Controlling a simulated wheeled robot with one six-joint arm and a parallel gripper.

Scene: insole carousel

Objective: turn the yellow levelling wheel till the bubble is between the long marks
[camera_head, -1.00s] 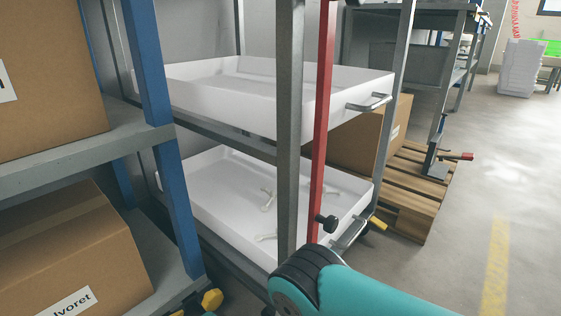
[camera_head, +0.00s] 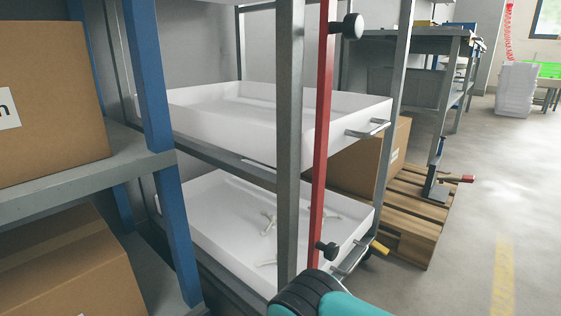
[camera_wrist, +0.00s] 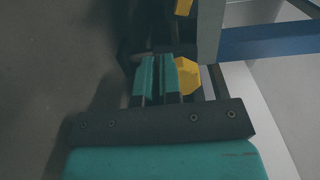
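In the wrist view my gripper (camera_wrist: 157,70) has its two teal fingers close together, with only a narrow dark slit between them and nothing seen held. A yellow faceted wheel (camera_wrist: 187,77) shows just right of the fingers, partly hidden behind the right one. I cannot tell whether they touch. A second yellow part (camera_wrist: 183,7) is cut off at the top edge. I cannot tell which of these, if either, is the levelling wheel. In the head view my gripper is out of frame. No bubble or long marks can be made out in either view.
A grey rack with white trays (camera_head: 348,110) and a red upright (camera_head: 321,150) with black knobs stands ahead. A blue-posted shelf (camera_head: 150,90) with cartons (camera_head: 50,90) is at left. A pallet (camera_head: 420,205) stands behind the rack. The floor (camera_head: 490,190) at right is clear.

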